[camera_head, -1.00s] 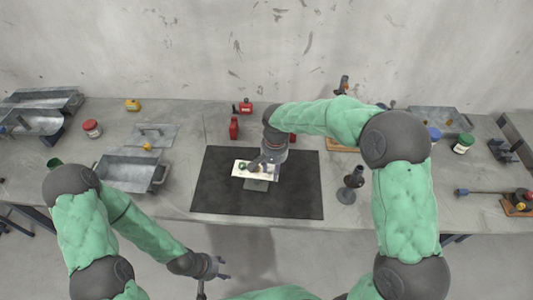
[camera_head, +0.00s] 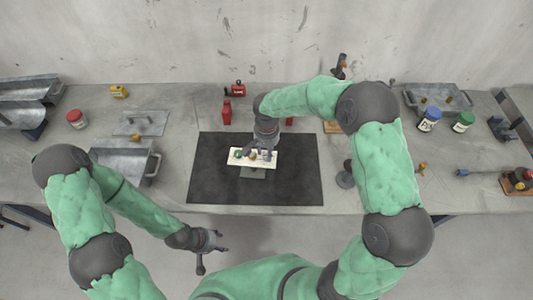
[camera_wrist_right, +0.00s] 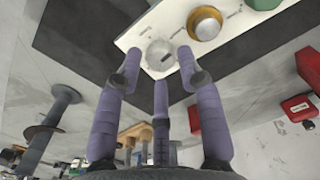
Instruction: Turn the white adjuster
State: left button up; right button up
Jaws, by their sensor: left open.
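A white panel (camera_head: 236,162) stands on a grey base on the black mat and carries a row of knobs. In the right wrist view the panel (camera_wrist_right: 130,38) shows a whitish-silver round adjuster (camera_wrist_right: 160,55), a gold knob (camera_wrist_right: 205,23) beside it and part of a green knob (camera_wrist_right: 262,3). My right gripper (camera_head: 262,153) is over the panel's right part. In the wrist view its three purple fingers (camera_wrist_right: 160,80) are spread, with the white adjuster just beyond the tips; contact cannot be told. My left gripper (camera_head: 218,240) is open and empty, in front of the table edge.
The black mat (camera_head: 300,180) is clear around the panel. A metal tray (camera_head: 125,165) is left of it; a red container (camera_head: 227,112) stands behind. A dark stand (camera_head: 345,178) is to the right. Jars (camera_head: 429,120) and another tray (camera_head: 438,98) are at the back right.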

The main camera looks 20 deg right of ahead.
jog(key=shift+f, duration=0.95)
grip_shut()
